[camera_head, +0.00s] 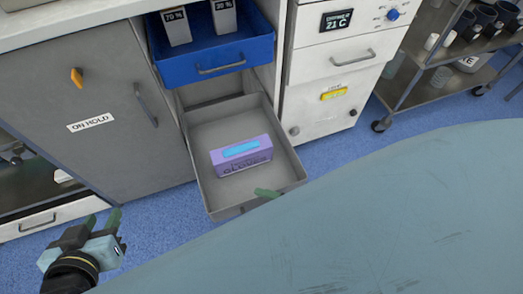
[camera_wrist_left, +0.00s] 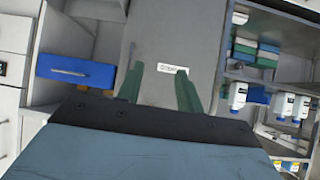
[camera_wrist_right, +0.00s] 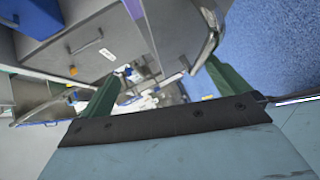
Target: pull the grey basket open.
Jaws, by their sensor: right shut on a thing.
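The grey basket (camera_head: 228,131) is pulled well out of the cabinet, below a blue basket. A purple gloves box (camera_head: 241,157) lies inside it. My right gripper (camera_head: 268,193) shows only as a green fingertip at the basket's front edge. The rest of it is hidden behind a large blue-grey surface. In the right wrist view, grey metal with a curved bar (camera_wrist_right: 209,40) lies close to its fingers, and the gripper is shut on the basket's handle. My left gripper (camera_head: 102,220) is open and empty, in front of the grey cabinet door, with its fingers apart in the left wrist view.
The blue basket (camera_head: 225,53) holds two white containers. A grey door (camera_head: 100,90) marked "ON HOLD" stands to the left. A white drawer unit (camera_head: 335,60) stands to the right, with a metal cart (camera_head: 445,60) beyond. The blue-grey surface (camera_head: 390,215) fills the lower right.

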